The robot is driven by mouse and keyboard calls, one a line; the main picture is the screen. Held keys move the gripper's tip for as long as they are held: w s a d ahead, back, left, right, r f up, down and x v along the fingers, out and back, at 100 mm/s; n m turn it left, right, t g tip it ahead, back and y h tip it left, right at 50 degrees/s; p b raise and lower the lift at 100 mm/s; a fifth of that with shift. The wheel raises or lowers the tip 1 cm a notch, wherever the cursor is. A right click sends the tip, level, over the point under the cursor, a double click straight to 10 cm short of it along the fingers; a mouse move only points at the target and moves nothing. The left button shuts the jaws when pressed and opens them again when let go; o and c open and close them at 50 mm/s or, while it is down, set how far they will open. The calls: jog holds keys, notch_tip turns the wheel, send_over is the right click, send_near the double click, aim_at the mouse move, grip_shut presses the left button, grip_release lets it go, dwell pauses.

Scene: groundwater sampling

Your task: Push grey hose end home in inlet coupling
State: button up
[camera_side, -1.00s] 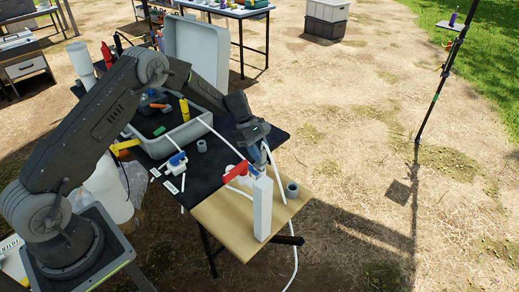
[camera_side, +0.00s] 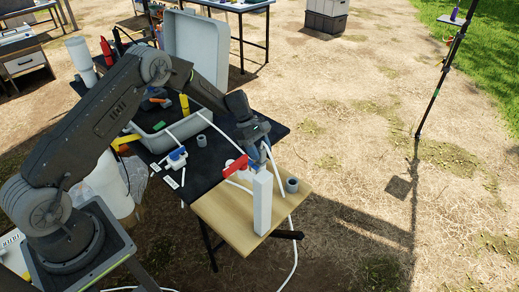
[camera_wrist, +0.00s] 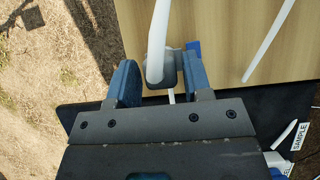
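My gripper (camera_side: 262,158) is low over the wooden board's back part, beside the top of the white post (camera_side: 262,205). In the wrist view, its two blue-padded fingers (camera_wrist: 163,78) stand on either side of the grey hose end (camera_wrist: 173,68). The right finger looks against it; a thin gap seems to show on the left, so I cannot tell if it is gripped. The white hose (camera_wrist: 158,30) bends into the hose end. The inlet coupling and the seating of the hose end are hidden by my gripper and the hose.
A red handle (camera_side: 237,167) sits left of the post. A grey ring (camera_side: 292,185) stands on the wooden board (camera_side: 232,232), right of the post. A blue-and-white valve (camera_side: 176,158) and another grey ring (camera_side: 201,141) lie on the black tabletop near the grey case (camera_side: 150,143).

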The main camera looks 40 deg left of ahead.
jog(key=shift+o, duration=0.7)
jog(key=shift+s, duration=0.1)
jog(key=v, duration=1.4)
jog(key=shift+w, duration=0.2)
